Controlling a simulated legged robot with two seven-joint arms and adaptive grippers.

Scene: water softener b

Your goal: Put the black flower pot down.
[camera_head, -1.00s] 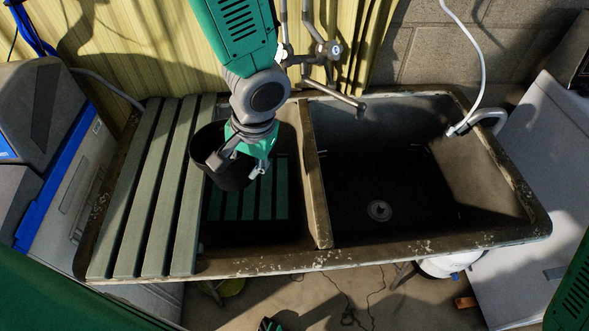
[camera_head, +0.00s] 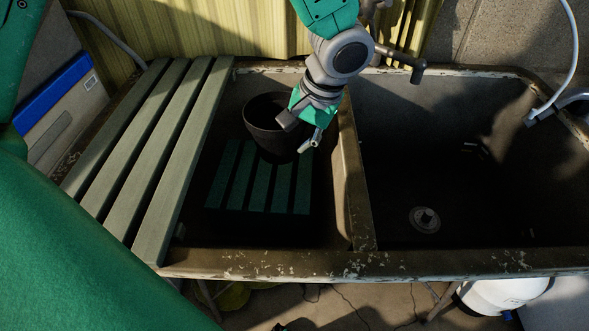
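The black flower pot (camera_head: 265,133) is upright over the left basin of the sink, above the back part of a small green slatted piece (camera_head: 260,185). I cannot tell whether its base touches the slats. My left gripper (camera_head: 301,130) is at the pot's right rim, with one finger on the inner side and one outside. It looks shut on the pot's wall; part of that rim is hidden by the gripper. My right gripper is not in view.
A rack of grey-green slats (camera_head: 165,150) covers the sink's left end. A divider (camera_head: 352,190) separates the right basin (camera_head: 440,150), which is empty with a drain (camera_head: 425,219). A tap (camera_head: 405,62) stands behind the sink.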

